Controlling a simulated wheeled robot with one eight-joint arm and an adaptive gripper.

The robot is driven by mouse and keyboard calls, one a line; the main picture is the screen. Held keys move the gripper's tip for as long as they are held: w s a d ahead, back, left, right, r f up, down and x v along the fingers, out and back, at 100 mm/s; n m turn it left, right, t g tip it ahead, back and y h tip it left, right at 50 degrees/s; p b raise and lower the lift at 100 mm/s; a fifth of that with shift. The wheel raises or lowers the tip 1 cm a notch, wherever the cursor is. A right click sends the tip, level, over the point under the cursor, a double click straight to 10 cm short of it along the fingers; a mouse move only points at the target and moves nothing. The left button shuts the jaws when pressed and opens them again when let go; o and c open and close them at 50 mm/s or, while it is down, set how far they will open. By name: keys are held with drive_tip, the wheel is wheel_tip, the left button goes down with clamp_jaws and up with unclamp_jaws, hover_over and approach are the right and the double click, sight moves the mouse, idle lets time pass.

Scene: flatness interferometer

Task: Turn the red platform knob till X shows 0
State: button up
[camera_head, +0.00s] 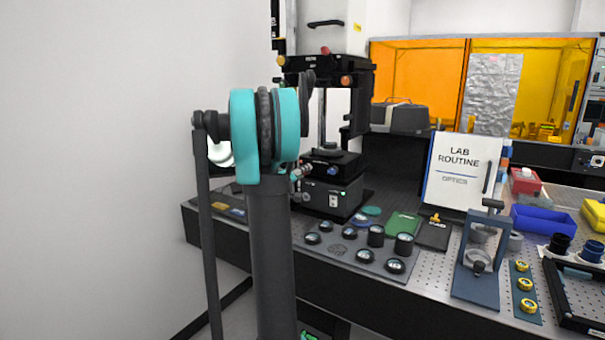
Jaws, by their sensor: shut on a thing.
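The interferometer (345,122) stands on the bench behind my arm, with a black platform (335,160) at its middle. My gripper (303,171) shows small at the left side of the platform, partly hidden by my arm's teal joint. It is shut at the red platform knob, which is mostly covered by the fingers. A blue knob (332,171) is on the platform's front, just right of my gripper. I cannot read any X value in this view.
A grey mat (360,262) with several round optics lies in front of the instrument. A "LAB ROUTINE" sign (462,170), a blue stand (480,265) and a blue bin (543,222) are to the right. A white wall is at left.

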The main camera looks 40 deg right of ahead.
drive_tip(key=n, duration=0.6)
idle(0.3)
drive_tip(key=shift+n, duration=0.4)
drive_tip(key=o, duration=1.2)
drive_tip(key=shift+c, duration=0.2)
drive_tip(key=shift+a, duration=0.1)
drive_tip(key=v, duration=1.2)
drive_tip(key=shift+f, duration=0.2)
